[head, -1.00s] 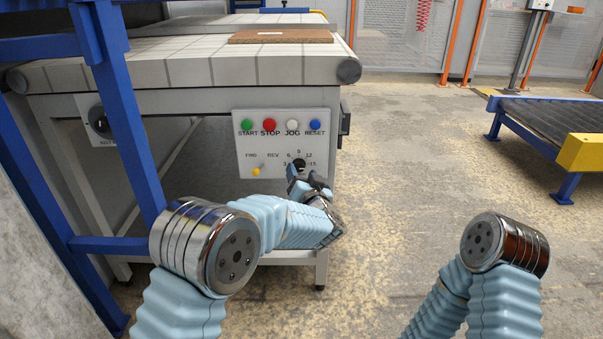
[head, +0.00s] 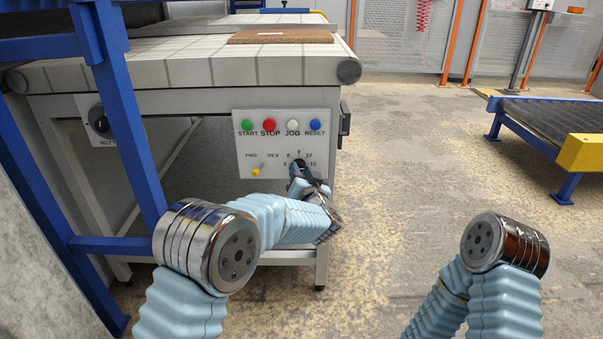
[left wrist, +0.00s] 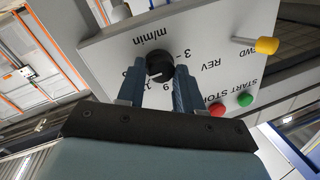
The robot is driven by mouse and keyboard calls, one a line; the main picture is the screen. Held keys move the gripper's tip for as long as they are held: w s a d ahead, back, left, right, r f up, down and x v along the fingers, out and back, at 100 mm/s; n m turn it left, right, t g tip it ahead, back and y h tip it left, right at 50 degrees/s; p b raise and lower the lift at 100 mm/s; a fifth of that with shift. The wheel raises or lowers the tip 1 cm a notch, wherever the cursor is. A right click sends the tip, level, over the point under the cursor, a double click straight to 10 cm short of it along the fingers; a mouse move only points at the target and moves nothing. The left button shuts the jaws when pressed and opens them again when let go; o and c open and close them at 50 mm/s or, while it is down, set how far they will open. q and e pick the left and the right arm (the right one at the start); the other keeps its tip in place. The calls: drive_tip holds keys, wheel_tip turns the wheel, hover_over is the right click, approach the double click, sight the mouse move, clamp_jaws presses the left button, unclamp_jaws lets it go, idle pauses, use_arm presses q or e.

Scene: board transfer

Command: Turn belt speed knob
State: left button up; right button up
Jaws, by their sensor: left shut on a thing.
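The belt speed knob is a black round dial on the white control panel (head: 274,125), with a number scale around it. It shows clearly in the left wrist view (left wrist: 159,66). My left gripper (head: 299,170) reaches up to the panel's lower right part. In the left wrist view its two blue-grey fingers (left wrist: 159,84) stand on either side of the knob and are shut on it. The fingers hide part of the scale. My right gripper is out of view; only my right arm shows at the lower right.
Green (head: 247,125), red (head: 269,125), white (head: 292,126) and blue (head: 315,125) buttons sit above the knob. A yellow FWD/REV lever (head: 256,171) is to its left. A brown board (head: 281,36) lies on the conveyor belt (head: 190,69). A blue post (head: 128,120) stands at left.

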use_arm(q)
drive_tip(key=shift+n, duration=0.3)
drive_tip(key=shift+a+r+n+g+h+b, duration=0.2)
drive_tip(key=shift+n+h+b, duration=1.25)
drive_tip(key=shift+n, duration=2.25)
drive_tip(key=shift+a+f+n+g+h+b, duration=0.15)
drive_tip(key=shift+n+g+h+b, duration=0.3)
drive_tip(key=shift+n+b, duration=2.6)
drive_tip(key=shift+a+r+n+g+h+b, duration=0.2)
drive_tip(key=shift+n+h+b, duration=0.95)
drive_tip(key=shift+n, duration=3.2)
drive_tip(key=shift+f, duration=0.1)
